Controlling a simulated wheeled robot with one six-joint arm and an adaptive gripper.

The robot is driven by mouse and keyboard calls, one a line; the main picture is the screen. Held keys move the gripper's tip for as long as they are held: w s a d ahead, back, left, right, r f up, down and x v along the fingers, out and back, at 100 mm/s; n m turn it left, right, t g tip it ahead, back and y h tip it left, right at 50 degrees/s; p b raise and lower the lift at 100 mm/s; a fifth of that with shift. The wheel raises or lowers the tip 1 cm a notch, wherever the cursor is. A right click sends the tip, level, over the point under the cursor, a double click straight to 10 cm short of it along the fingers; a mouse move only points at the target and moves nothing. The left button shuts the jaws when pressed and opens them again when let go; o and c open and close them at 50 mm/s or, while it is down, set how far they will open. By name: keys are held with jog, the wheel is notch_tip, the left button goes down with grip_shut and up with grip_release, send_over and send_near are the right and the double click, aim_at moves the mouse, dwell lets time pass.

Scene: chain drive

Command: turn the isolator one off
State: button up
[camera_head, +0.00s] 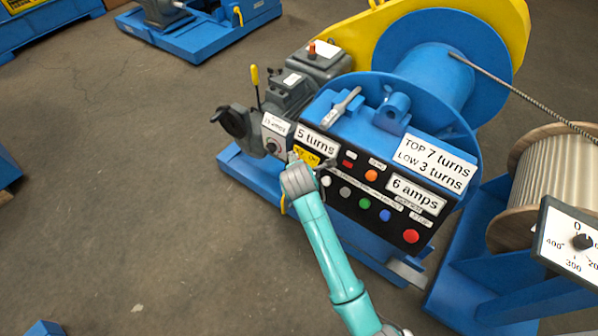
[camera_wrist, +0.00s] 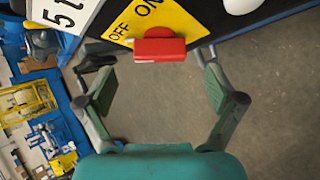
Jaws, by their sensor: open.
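A red isolator handle (camera_wrist: 160,48) sits on a yellow plate (camera_wrist: 135,22) marked OFF and ON in the wrist view. The handle lies close to the ON lettering. My gripper (camera_wrist: 153,62) is open, with one finger to each side of the red handle and visible gaps on both sides. It holds nothing. In the head view the yellow plate (camera_head: 307,157) shows at the left end of the black control panel, under the "5 turns" label. My wrist is in front of it and hides the red handle there.
The black panel (camera_head: 352,207) carries several coloured buttons and lamps right of my gripper. A grey motor (camera_head: 290,95) with a yellow-tipped lever stands behind. A cable reel (camera_head: 550,180) and a dial box (camera_head: 575,245) are at right.

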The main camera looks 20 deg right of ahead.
jog(key=v, duration=0.7)
jog(key=shift+f, duration=0.1)
jog(key=s+d+f+m+t+y, duration=0.15)
jog(key=s+f+m, duration=0.25)
jog(key=s, duration=0.8)
jog(key=s+f+m+t+y, duration=0.15)
jog(key=s+f+m, duration=0.25)
jog(key=s, duration=0.7)
jog(key=s+r+m+t, duration=0.1)
jog(key=s+r+m, duration=0.4)
jog(key=s, duration=0.6)
jog(key=s+d+r+m+t, duration=0.1)
jog(key=s+r+m+t, duration=0.1)
jog(key=s+r+m, duration=0.4)
jog(key=s+r, duration=0.4)
jog(key=s, duration=0.1)
jog(key=shift+s+t, duration=0.2)
jog(key=shift+t, duration=0.1)
jog(key=shift+r, duration=0.15)
